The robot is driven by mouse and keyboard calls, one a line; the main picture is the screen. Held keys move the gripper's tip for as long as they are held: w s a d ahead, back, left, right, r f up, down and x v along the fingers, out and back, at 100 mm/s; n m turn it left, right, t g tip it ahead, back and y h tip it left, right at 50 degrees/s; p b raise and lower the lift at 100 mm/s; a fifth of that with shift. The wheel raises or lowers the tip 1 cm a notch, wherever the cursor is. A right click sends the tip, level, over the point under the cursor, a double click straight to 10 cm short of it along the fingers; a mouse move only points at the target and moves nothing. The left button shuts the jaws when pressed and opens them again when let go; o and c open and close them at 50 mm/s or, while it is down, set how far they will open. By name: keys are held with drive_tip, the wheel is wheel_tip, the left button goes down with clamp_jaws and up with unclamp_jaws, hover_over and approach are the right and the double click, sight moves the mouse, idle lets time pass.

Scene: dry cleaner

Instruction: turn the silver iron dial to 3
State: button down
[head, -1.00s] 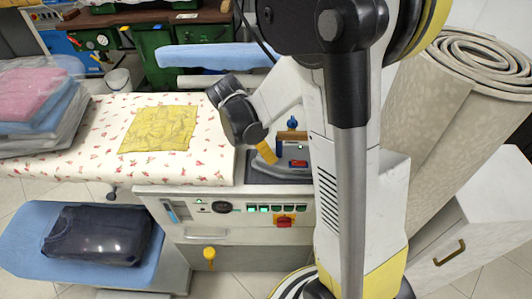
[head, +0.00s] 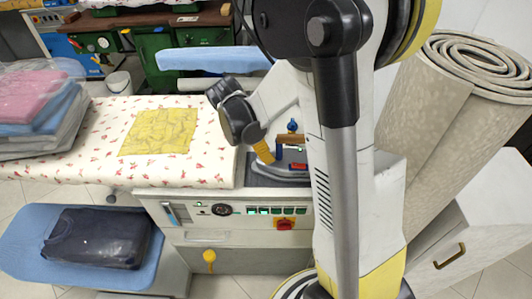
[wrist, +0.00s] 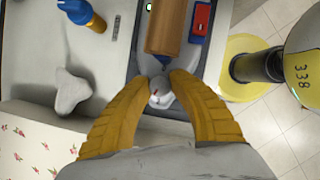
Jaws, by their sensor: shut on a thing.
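The silver iron (head: 272,172) with a wooden handle (wrist: 172,30) rests on a dark pad at the right end of the ironing table, partly hidden behind my arm in the head view. A small light-grey dial (wrist: 158,90) with a red mark shows on the iron in the wrist view. My gripper (wrist: 162,78) has its two yellow fingers closed around the dial, with the tips on either side of it. In the head view my gripper (head: 265,152) reaches down to the iron's left end. The dial's numbers cannot be read.
The flowered ironing table (head: 85,140) with a yellow cloth (head: 158,131) lies to the left. A control panel (head: 240,210) with a red switch (head: 285,223) is in front. A rolled carpet (head: 450,120) stands at the right. A blue-and-orange bottle (wrist: 85,14) is near the iron.

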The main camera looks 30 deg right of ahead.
drive_tip(key=m+g, duration=0.1)
drive_tip(key=m, duration=0.2)
drive_tip(key=m+g+y, duration=0.1)
drive_tip(key=m, duration=0.4)
drive_tip(key=m+g+y, duration=0.1)
drive_tip(key=m, duration=0.2)
drive_tip(key=shift+y+p, duration=0.3)
drive_tip(key=shift+p, duration=0.05)
drive_tip(key=shift+m, duration=0.3)
drive_tip(key=c, duration=1.2)
unclamp_jaws()
drive_tip(key=shift+o, duration=0.2)
drive_tip(key=v, duration=1.2)
